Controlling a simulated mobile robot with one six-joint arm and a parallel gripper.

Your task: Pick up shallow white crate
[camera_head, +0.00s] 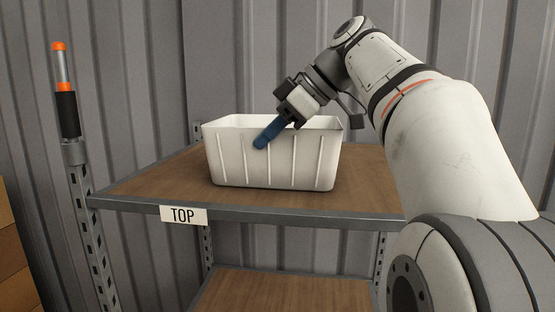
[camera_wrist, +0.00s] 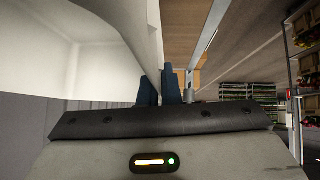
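The white crate (camera_head: 272,160) is a ribbed, open-topped tub with sloping sides. It stands upright on the top shelf in the head view, and its inside is mostly hidden. My gripper (camera_head: 268,136) reaches down over the crate's near rim from the upper right. One blue finger shows outside the near wall; the other is hidden behind it. In the wrist view, the crate's wall (camera_wrist: 133,25) runs down between the two blue fingers of my gripper (camera_wrist: 160,88). The fingers are close together, with the wall pinched between them. The crate appears to rest on the shelf.
The brown shelf board (camera_head: 150,186) has a grey metal edge with a "TOP" label (camera_head: 183,215). A lower shelf (camera_head: 285,290) is empty where visible. A post with an orange-tipped tube (camera_head: 63,85) stands at left. A corrugated wall (camera_head: 140,60) is close behind.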

